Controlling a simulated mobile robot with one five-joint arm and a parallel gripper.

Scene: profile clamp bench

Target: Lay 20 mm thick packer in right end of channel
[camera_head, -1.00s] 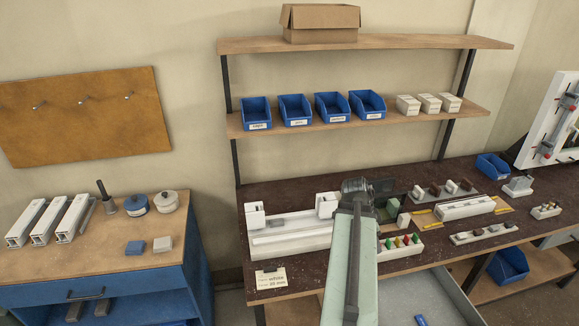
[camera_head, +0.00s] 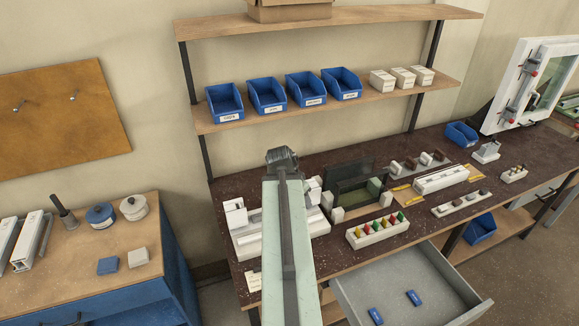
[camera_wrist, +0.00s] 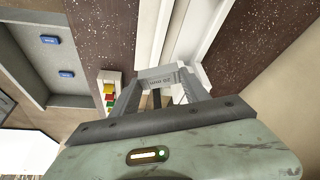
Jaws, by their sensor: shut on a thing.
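My gripper (camera_wrist: 158,90) is shut on a grey packer (camera_wrist: 160,77) marked 20 mm, seen in the wrist view. The long white channel (camera_wrist: 152,30) runs beyond the packer in that view; whether they touch I cannot tell. In the head view the white channel (camera_head: 253,243) lies on the left part of the dark bench, with a white block (camera_head: 236,213) at its left. My arm crosses in front of its right part, and the gripper and packer are hidden there.
A rack of coloured pieces (camera_head: 378,231) and a dark frame with a green panel (camera_head: 350,192) stand right of the channel. A grey drawer (camera_head: 455,276) is open below the bench front, holding blue pieces (camera_head: 414,297). The shelf of blue bins (camera_head: 305,90) is behind.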

